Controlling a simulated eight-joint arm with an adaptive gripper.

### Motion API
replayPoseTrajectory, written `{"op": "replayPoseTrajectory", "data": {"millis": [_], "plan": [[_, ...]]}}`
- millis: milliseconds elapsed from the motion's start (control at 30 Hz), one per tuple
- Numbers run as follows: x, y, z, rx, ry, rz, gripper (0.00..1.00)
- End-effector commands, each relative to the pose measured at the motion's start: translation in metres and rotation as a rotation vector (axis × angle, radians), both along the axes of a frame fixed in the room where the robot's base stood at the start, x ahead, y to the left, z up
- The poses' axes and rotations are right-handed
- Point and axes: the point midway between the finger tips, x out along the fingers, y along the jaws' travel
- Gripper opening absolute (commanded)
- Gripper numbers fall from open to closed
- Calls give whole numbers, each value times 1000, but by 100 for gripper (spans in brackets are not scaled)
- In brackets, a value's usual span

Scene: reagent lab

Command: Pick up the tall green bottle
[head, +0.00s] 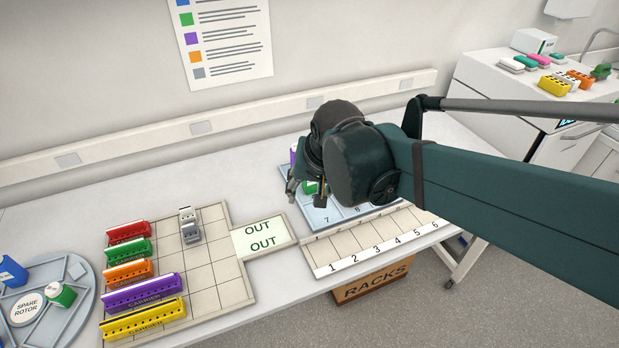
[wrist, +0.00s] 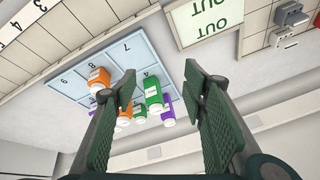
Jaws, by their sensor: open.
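The tall green bottle (wrist: 153,92) with a white cap stands on the blue numbered tray (wrist: 107,57) in the wrist view. It appears between the two fingers of my gripper (wrist: 160,74), apart from both. In the head view my gripper (head: 305,194) hangs over the tray (head: 318,216), and a bit of green (head: 310,187) shows between its fingers; which green bottle it is I cannot tell. My gripper is open and empty. My arm hides most of the bottles in the head view.
Orange bottles (wrist: 98,77), a shorter green bottle (wrist: 140,112) and purple bottles (wrist: 167,111) crowd around it on the tray. A numbered rack strip (head: 370,243) lies in front. Left are coloured carriers (head: 143,290) and a round spare rotor (head: 60,320) holding bottles.

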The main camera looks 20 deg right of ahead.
Motion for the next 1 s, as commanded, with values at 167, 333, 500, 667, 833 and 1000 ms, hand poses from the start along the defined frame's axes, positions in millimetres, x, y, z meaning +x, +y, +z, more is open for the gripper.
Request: {"op": "replayPoseTrajectory", "data": {"millis": [167,333,500,667,833,1000], "plan": [[20,-5,8,38,39,-90,43],[39,-9,11,70,76,-178,43],[56,-14,11,101,113,-268,43],[72,-19,9,127,148,-355,43],[88,-24,5,152,184,-447,43],[104,-29,0,173,219,-540,43]]}}
